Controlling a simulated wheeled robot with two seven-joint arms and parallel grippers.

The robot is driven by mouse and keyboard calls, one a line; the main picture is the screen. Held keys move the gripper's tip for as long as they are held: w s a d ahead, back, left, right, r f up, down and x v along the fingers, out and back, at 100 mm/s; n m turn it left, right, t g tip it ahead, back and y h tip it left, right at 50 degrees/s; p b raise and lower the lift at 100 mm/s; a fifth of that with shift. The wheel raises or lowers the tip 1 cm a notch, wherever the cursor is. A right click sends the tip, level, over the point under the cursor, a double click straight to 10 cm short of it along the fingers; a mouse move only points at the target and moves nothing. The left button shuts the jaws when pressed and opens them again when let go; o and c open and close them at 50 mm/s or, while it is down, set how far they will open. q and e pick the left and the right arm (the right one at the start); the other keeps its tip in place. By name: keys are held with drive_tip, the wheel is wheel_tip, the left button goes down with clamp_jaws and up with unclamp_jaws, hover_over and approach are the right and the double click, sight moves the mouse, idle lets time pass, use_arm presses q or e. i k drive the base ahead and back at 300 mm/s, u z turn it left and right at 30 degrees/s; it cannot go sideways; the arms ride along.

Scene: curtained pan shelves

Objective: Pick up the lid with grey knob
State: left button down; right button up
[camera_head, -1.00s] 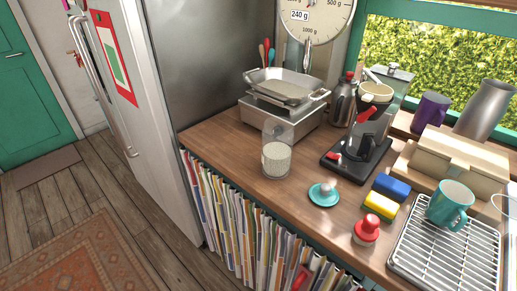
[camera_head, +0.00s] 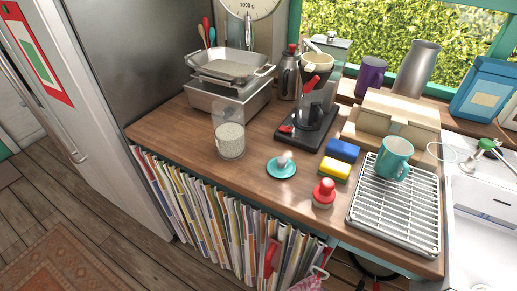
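A small round teal piece (camera_head: 272,171) with a pale grey-white knob (camera_head: 283,161) on top sits on the wooden counter. Whether it is the lid I cannot tell for sure. Below the counter, at the bottom edge, a dark round pan or lid (camera_head: 380,268) with a light rim shows in part; most of it is hidden, and no grey knob shows on it. Neither of my grippers is in view.
A striped curtain (camera_head: 205,213) hangs under the counter (camera_head: 168,129). A glass jar (camera_head: 230,140), red-knobbed piece (camera_head: 324,193), sponges (camera_head: 334,170), wire rack (camera_head: 425,217) and teal mug (camera_head: 394,158) stand on top. The sink (camera_head: 485,225) is at right.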

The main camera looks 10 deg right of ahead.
sight(280, 167)
drive_tip(key=z, duration=0.5)
drive_tip(key=k, duration=0.5)
drive_tip(key=z, duration=1.25)
drive_tip(key=k, duration=0.8)
drive_tip(key=z, duration=0.15)
drive_tip(key=i, duration=0.3)
